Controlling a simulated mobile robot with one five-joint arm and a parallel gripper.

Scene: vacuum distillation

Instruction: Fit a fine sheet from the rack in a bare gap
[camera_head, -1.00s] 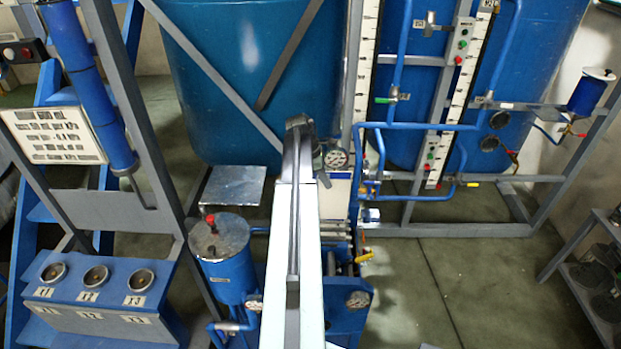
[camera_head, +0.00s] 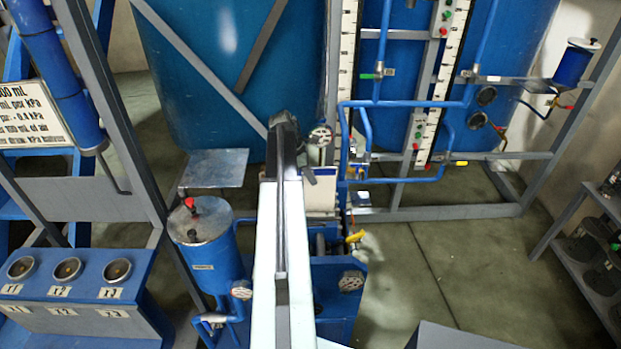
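My arm reaches up the middle of the view, and the dark end with my gripper (camera_head: 283,122) is in front of the large blue tank. The fingers cannot be made out, so I cannot tell whether it is open or shut. A grey shelf rack (camera_head: 552,240) stands at the right edge with several dark round pieces (camera_head: 600,277) on it. I cannot tell whether these are fine sheets. No bare gap can be made out. My gripper is far left of the rack.
A blue pot with a red-knobbed lid (camera_head: 208,262) stands left of my arm. A console with three round sockets (camera_head: 67,268) is at lower left. A grey flat-topped object (camera_head: 462,338) juts in at the bottom. The floor (camera_head: 450,262) right of my arm is clear.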

